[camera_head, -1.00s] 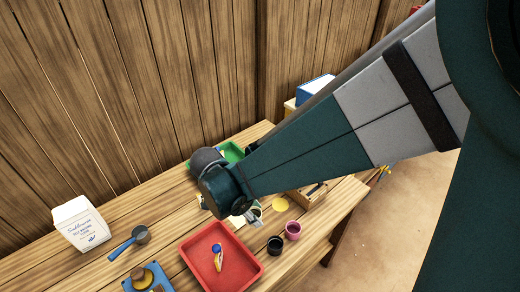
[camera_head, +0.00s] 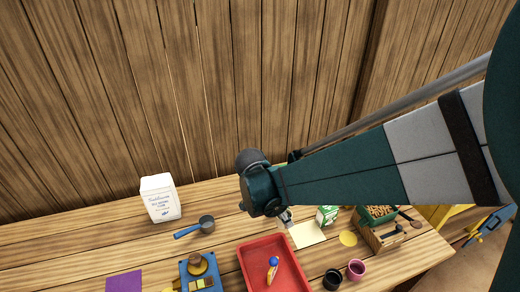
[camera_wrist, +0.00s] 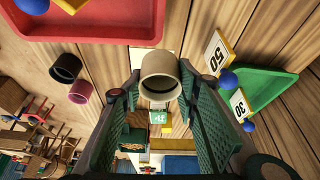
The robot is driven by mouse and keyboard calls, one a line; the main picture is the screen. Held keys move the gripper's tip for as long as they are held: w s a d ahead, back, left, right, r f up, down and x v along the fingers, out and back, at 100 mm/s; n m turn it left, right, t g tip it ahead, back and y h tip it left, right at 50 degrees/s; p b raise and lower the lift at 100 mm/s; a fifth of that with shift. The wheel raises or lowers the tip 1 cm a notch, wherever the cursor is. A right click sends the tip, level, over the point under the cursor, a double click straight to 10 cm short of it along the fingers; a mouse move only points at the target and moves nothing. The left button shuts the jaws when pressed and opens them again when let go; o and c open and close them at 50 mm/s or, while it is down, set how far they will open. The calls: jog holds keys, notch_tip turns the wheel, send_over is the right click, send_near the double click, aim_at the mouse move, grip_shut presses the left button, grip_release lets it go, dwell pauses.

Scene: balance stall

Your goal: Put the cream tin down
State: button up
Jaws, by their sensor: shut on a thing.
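In the wrist view the cream tin (camera_wrist: 160,87) is a short, pale, round can with its open end showing. My gripper (camera_wrist: 158,95) is shut on it, with a green ribbed finger pad on each side. In the head view my gripper (camera_head: 286,218) is over the table, just behind the red tray and left of a pale square sheet (camera_head: 308,235). My wrist hides most of the fingers there, and the tin cannot be made out clearly. I cannot tell whether the tin touches the table.
The red tray (camera_head: 246,262) holds a small blue-and-yellow thing. A black cup (camera_head: 332,279) and pink cup (camera_head: 356,269) stand to its right. A wooden crate (camera_head: 392,237) is at right. A green tray (camera_wrist: 285,82) and number cards (camera_wrist: 216,52) show in the wrist view.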

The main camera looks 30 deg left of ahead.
jog(key=a+n+y+b, duration=0.1)
jog(key=a+n, duration=0.5)
jog(key=a, duration=1.2)
jog(key=s+a+n+y+b, duration=0.1)
jog(key=a+n, duration=0.6)
jog(key=a, duration=1.2)
jog(key=y+b, duration=0.1)
jog(key=y, duration=0.1)
jog(key=shift+s+r+t+y+b, duration=0.3)
jog(key=shift+r, duration=0.05)
jog(key=shift+d+f, duration=0.1)
jog(key=shift+f+b, duration=0.75)
jog(key=shift+f, duration=2.3)
jog(key=shift+f+b, duration=0.5)
jog(key=shift+f, duration=1.35)
jog(key=shift+f, duration=0.2)
jog(key=o, duration=0.9)
